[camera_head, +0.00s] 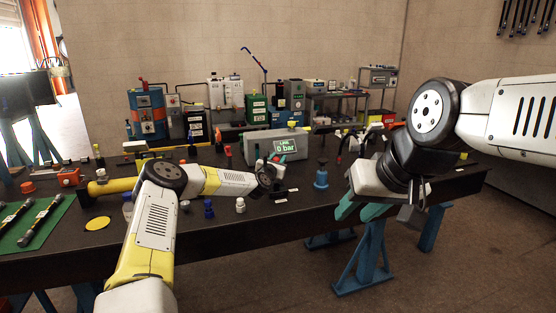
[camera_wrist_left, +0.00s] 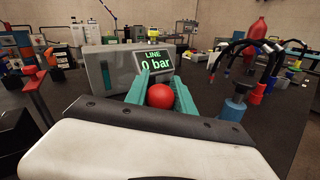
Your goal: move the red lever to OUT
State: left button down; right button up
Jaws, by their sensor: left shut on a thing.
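The red ball knob (camera_wrist_left: 160,96) of the lever sits between the teal fingers of my left gripper (camera_wrist_left: 161,88) in the left wrist view. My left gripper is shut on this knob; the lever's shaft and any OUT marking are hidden. In the head view my left gripper (camera_head: 272,180) is low over the bench, in front of the grey box (camera_head: 258,148). The box's green display (camera_head: 284,146) reads LINE 0 bar. My right gripper (camera_head: 360,208) hangs at the bench's right front edge, away from the lever, with its teal fingers apart and nothing seen between them.
Small caps, a yellow disc (camera_head: 97,223) and a green mat (camera_head: 30,226) lie on the dark bench (camera_head: 270,228).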

pick_arm(q)
jog(key=d+m, duration=0.1)
jog(key=w+d+f+m+g, duration=0.1)
jog(key=d, duration=0.1)
jog(key=d+f+m+g+y, duration=0.1)
jog(key=d, duration=0.1)
jog(key=shift+w, duration=0.25)
jog(key=shift+f, duration=0.1)
jog(key=c, duration=1.1)
grip_release()
jog(key=shift+o, duration=0.2)
